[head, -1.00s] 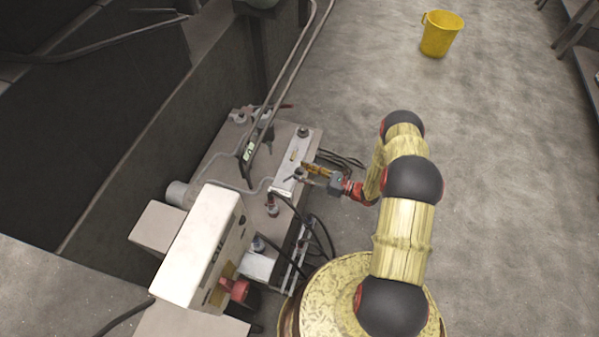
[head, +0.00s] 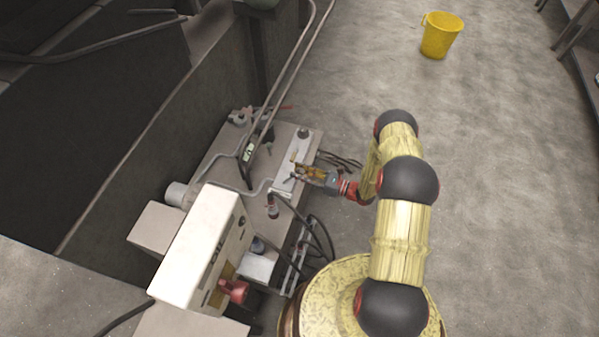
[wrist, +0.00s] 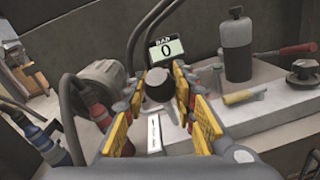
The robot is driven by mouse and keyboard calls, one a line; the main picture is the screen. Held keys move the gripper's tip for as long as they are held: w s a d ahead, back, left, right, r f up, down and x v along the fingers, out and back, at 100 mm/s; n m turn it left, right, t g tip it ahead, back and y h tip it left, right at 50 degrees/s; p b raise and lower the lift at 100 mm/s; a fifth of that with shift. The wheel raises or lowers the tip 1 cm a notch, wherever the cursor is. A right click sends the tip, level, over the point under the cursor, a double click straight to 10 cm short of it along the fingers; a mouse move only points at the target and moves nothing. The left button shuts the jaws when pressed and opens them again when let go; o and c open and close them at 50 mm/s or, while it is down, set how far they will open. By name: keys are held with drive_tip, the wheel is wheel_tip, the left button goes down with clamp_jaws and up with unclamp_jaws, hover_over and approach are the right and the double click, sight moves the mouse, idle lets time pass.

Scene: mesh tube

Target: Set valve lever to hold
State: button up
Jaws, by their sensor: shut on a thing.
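The valve lever shows in the wrist view as a dark round knob (wrist: 159,86) at the centre, between my yellow finger pads. My gripper (wrist: 160,92) is shut on this knob, one pad at each side. In the head view my gripper (head: 301,171) is over the pale plate (head: 284,184) at the right side of the machine bench, and its fingers hide the lever there. A white strip with small markings (wrist: 154,134) lies below the knob in the wrist view; I cannot read it.
A pressure display (wrist: 167,50) reads 0 BAR behind the knob. A dark cylinder (wrist: 236,48), a yellow tube (wrist: 244,96) and a red handle (wrist: 298,49) are at the right. A white box (head: 203,245) stands left on the bench. A yellow bucket (head: 440,36) is on open floor.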

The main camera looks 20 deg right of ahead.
clamp_jaws()
idle(0.3)
drive_tip(key=w+a+r+g+h+p, duration=0.1)
drive_tip(key=p, duration=0.1)
drive_tip(key=shift+a+r+p, duration=0.25)
drive_tip(key=shift+p, duration=0.1)
drive_tip(key=shift+w+a+r+g+h+p, duration=0.3)
drive_tip(key=shift+w+a+g+h+p, duration=0.15)
drive_tip(key=shift+a+h+p, duration=0.35)
drive_tip(key=shift+w+a+g+h+p, duration=0.35)
drive_tip(key=shift+w+a+h+p, duration=0.15)
drive_tip(key=shift+w+a, duration=0.8)
drive_tip(key=shift+a, duration=0.1)
drive_tip(key=o, duration=0.8)
unclamp_jaws()
drive_tip(key=shift+s, duration=0.1)
